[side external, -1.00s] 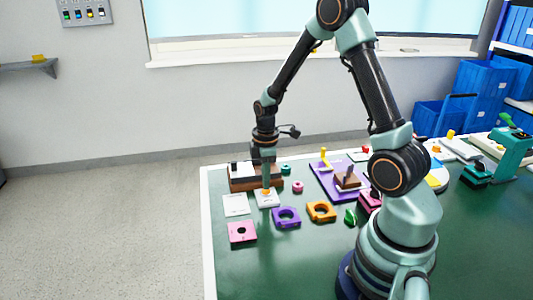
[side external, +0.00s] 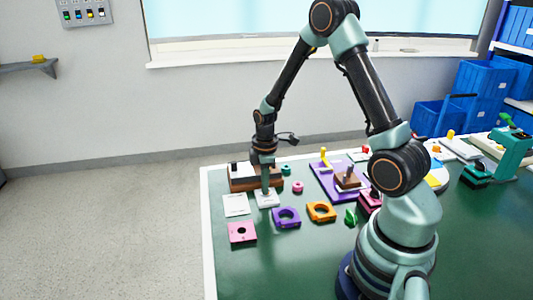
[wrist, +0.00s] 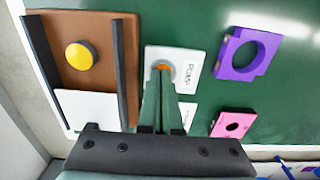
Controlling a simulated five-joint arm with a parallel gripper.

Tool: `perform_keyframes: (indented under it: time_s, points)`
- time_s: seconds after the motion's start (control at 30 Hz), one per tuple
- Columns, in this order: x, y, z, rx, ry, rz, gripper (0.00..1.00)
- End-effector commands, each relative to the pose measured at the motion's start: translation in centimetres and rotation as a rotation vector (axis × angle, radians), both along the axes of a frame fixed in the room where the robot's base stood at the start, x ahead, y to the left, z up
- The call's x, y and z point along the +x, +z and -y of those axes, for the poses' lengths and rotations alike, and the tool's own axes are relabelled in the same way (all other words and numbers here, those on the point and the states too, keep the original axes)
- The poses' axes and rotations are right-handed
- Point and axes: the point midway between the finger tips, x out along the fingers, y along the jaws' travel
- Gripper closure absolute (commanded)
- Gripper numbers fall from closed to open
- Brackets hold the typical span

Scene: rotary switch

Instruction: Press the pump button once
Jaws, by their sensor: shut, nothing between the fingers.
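The pump button is a small orange button (wrist: 162,66) on a white plate (wrist: 190,72) lettered "PUMP" in the wrist view. In the side view the white plate (side external: 267,203) lies near the table's left end, and the button is hidden behind the fingers. My gripper (side external: 266,189) is shut and empty, pointing straight down over the plate. In the wrist view its fingertips (wrist: 162,75) cover most of the button, leaving only an orange edge. The tips look to be at the button; I cannot tell whether it is pushed in.
A brown block with dark rails (wrist: 104,26) and a yellow knob (wrist: 80,56) stands close beside the plate. A purple ring piece (side external: 287,217), an orange ring piece (side external: 321,211) and a pink plate (side external: 242,232) lie nearby. The front green table is clear.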

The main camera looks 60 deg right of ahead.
Motion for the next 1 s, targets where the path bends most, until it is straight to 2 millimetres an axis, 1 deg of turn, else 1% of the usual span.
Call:
perform_keyframes:
  time_s: [0.03,0.07,0.17,0.27,0.37,0.6,0.8,0.9,1.0]
  points:
    - [-0.7,-0.9,-0.3,0.006,0.000,-0.016,1.00]
    - [-0.7,-0.9,-0.3,0.006,0.000,-0.016,1.00]
    - [-0.6,-0.6,-0.2,0.006,0.000,-0.014,1.00]
    - [-0.5,0.2,-0.2,0.005,0.000,-0.012,1.00]
    - [-0.4,1.8,-0.1,0.003,0.000,-0.007,1.00]
    - [0.0,7.2,0.0,-0.002,0.000,0.005,1.00]
    - [0.1,11.2,0.0,-0.001,0.000,0.006,1.00]
    - [0.0,12.6,0.0,-0.001,0.000,0.004,1.00]
    - [0.0,13.5,0.0,-0.001,0.000,0.002,1.00]
